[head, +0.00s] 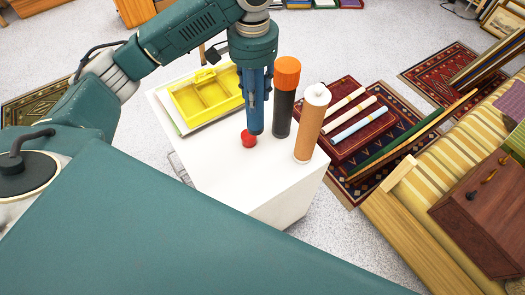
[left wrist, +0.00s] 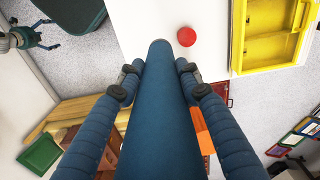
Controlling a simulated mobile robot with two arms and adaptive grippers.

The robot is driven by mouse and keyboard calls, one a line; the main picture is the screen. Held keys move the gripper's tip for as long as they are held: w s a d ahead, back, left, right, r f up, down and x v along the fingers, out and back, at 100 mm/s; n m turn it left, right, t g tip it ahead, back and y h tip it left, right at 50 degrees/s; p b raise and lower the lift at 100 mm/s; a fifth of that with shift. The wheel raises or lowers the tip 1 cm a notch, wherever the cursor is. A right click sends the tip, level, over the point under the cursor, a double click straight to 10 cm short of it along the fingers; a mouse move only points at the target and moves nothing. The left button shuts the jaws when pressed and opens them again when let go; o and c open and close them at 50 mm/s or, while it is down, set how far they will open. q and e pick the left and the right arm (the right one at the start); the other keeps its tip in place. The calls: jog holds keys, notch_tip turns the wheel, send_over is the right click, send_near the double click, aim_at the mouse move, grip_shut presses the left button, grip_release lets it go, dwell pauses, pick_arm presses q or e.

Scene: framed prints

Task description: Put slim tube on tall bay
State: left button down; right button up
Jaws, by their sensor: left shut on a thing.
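My left gripper (head: 256,78) points down over the white table and is shut on a slim blue tube (head: 254,115). In the left wrist view the tube (left wrist: 160,110) runs between the two fingers (left wrist: 158,78), its free end toward the white tabletop. The tube looks upright in the head view, its lower end beside a red disc (head: 248,139). I cannot tell whether that end touches the table. A yellow tray (head: 187,118) with several compartments lies behind it; I cannot tell whether one is the tall bay.
A black tube with an orange cap (head: 286,72) and a brown tube with a white cap (head: 310,125) stand close to the right. The table's front is bare (head: 250,175). Rolled prints (head: 352,117) lie beyond, beside a striped sofa (head: 455,150).

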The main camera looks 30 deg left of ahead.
pick_arm(q)
notch_tip(320, 180, down, 18)
jog(key=p, duration=0.1)
jog(key=shift+f, duration=0.25)
jog(key=c, duration=1.6)
grip_release()
jog(key=shift+s+f, duration=0.1)
jog(key=shift+f, duration=0.05)
jog(key=o, duration=0.4)
